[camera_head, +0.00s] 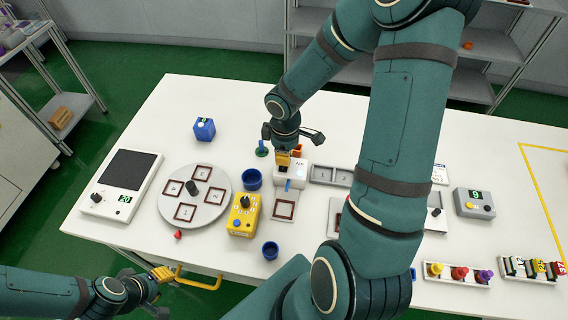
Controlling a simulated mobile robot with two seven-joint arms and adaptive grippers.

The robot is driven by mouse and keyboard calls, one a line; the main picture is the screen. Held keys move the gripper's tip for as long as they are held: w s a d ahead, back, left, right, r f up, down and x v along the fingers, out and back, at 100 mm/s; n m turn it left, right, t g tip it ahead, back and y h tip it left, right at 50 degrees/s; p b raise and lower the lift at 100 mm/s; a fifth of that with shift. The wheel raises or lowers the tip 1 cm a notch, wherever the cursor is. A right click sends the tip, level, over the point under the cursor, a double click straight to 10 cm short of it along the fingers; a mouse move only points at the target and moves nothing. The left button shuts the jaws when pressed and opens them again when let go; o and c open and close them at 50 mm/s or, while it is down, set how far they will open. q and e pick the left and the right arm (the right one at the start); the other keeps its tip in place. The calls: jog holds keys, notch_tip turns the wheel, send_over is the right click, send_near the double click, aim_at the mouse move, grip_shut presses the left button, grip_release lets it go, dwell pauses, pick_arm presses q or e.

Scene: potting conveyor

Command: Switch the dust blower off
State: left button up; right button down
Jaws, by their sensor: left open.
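A white box (298,172) with small dark lettering and a blue tab on its front stands mid-table. It may be the dust blower, but I cannot read the label or see its on/off state. My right gripper (283,158) points down over its upper left part, its tan fingertips close together and overlapping it in view. I cannot tell whether they touch or press anything. A yellow box (241,222) with a black knob and several small buttons stands just left. My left gripper (162,274) is open and empty at the lower left, low beside the table's front edge.
A round grey turntable (218,183) with framed squares, a display device (124,184) reading 20 and blue cups (253,179) stand to the left. A grey device (474,203) reads 9 at right. My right arm hides the table's middle right. A yellow handle (197,281) is below the front edge.

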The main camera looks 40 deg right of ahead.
jog(key=shift+f+b, duration=1.55)
jog(key=shift+f, duration=0.05)
dwell(0.5)
jog(key=shift+r, duration=0.1)
notch_tip(320, 180, up, 3)
jog(key=p, duration=0.2)
jog(key=shift+f+p, duration=0.2)
jog(key=shift+p, duration=0.2)
jog(key=shift+s+a+r+p, duration=0.1)
jog(key=shift+r+p, duration=0.25)
jog(key=shift+r, duration=0.1)
jog(key=shift+s+a+r+p, duration=0.1)
jog(key=shift+r+p, duration=0.2)
jog(key=shift+r, duration=0.15)
jog(key=shift+w+d+r+p, duration=0.15)
jog(key=shift+d+r+p, duration=0.05)
jog(key=shift+r+p, duration=1.1)
jog(key=shift+r, duration=0.15)
